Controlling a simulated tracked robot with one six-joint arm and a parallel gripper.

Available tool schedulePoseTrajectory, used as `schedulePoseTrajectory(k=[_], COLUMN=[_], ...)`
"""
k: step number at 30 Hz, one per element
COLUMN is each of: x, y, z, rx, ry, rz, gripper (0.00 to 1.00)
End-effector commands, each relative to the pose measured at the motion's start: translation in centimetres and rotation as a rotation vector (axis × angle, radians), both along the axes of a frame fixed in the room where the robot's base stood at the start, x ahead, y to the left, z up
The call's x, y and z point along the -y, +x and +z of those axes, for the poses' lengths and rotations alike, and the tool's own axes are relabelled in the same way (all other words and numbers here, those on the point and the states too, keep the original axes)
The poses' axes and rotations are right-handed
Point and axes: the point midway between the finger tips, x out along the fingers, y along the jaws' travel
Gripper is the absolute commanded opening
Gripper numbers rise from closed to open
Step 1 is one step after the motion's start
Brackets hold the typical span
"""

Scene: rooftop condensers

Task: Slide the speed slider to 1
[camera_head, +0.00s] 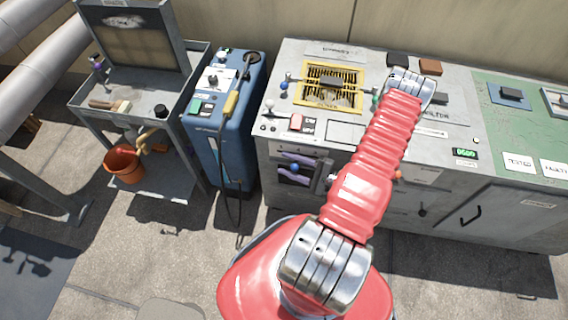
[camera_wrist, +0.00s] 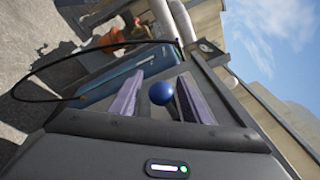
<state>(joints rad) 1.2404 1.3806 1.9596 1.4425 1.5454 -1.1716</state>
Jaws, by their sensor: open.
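My gripper (camera_head: 284,165) shows at the bench front in the head view, with two purple fingers spread apart. A blue ball knob (camera_head: 295,167) appears between them. In the wrist view the open fingers (camera_wrist: 160,82) flank the blue ball knob (camera_wrist: 161,93), with visible gaps on both sides. I cannot tell whether this knob belongs to the speed slider. No speed label or slider scale is readable, and my red arm covers part of the bench panel (camera_head: 345,131).
A blue unit (camera_head: 235,125) with a hanging black cable stands left. A cart (camera_head: 185,97) and an orange bucket (camera_head: 123,165) are farther left.

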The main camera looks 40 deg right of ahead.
Motion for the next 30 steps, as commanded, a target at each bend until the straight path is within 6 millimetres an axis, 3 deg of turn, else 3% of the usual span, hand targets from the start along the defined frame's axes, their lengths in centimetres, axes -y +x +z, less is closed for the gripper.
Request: schedulePoseTrajectory(k=[6,16,30], x=[-0.65,-0.68,-0.70], y=[1.17,1.30,1.28], z=[0.00,-0.01,-0.06], rx=[-0.001,-0.001,-0.002], ry=[0.001,0.001,0.000], rz=[0.001,-0.001,0.000], gripper=[0.43,0.42,0.09])
